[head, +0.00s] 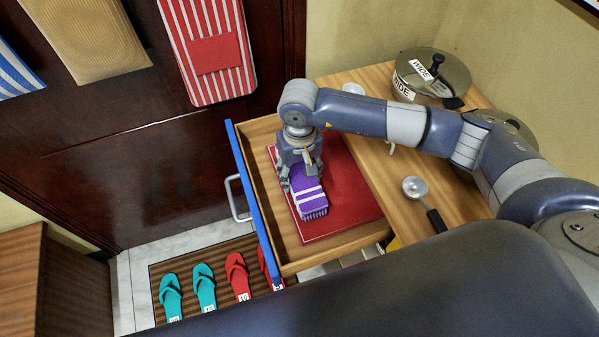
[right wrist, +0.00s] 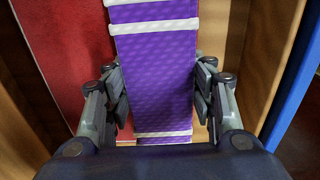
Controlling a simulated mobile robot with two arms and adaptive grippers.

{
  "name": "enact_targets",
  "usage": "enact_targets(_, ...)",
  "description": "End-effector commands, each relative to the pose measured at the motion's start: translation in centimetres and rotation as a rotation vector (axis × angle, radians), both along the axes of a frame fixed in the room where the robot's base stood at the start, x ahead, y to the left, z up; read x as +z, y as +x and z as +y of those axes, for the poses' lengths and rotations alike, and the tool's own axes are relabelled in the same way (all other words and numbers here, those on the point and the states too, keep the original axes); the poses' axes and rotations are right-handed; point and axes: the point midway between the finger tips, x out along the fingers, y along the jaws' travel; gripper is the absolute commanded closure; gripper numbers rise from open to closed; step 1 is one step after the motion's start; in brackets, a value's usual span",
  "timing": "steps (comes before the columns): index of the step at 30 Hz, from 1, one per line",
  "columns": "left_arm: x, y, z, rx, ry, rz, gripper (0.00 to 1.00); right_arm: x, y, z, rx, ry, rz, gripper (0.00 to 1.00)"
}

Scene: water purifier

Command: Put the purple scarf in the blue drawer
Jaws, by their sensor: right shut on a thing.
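The purple scarf (head: 311,203), folded with white stripes and a fringed end, is inside the open blue-fronted drawer (head: 251,195). It lies over a flat red item (head: 352,190); I cannot tell whether it rests on it or hangs just above. My right gripper (head: 303,178) reaches down into the drawer and is shut on the scarf near its far end. In the right wrist view the scarf (right wrist: 155,65) runs between the two fingers, with the red item (right wrist: 75,50) beside and below it. My left gripper is not in view.
The wooden counter (head: 365,85) right of the drawer bears a lidded pot (head: 430,75) and a ladle (head: 416,188). A drawer handle (head: 236,198) sticks out to the left. Several flip-flops (head: 204,288) lie on a floor mat below. Cloths hang on the dark door (head: 90,140).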

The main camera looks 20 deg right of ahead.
Motion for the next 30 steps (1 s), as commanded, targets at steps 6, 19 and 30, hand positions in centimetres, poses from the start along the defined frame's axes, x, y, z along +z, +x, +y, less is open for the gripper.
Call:
enact_targets(6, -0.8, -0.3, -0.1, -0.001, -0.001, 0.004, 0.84, -0.6, 0.0, 0.0, 0.0, 0.0, -0.001, 0.75)
enact_targets(19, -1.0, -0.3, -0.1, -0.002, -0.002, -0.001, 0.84, -0.8, 0.0, 0.0, 0.0, 0.0, 0.0, 0.29)
enact_targets(30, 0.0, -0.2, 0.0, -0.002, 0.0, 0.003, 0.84, 0.1, 0.0, 0.0, -0.001, 0.001, 0.0, 0.29)
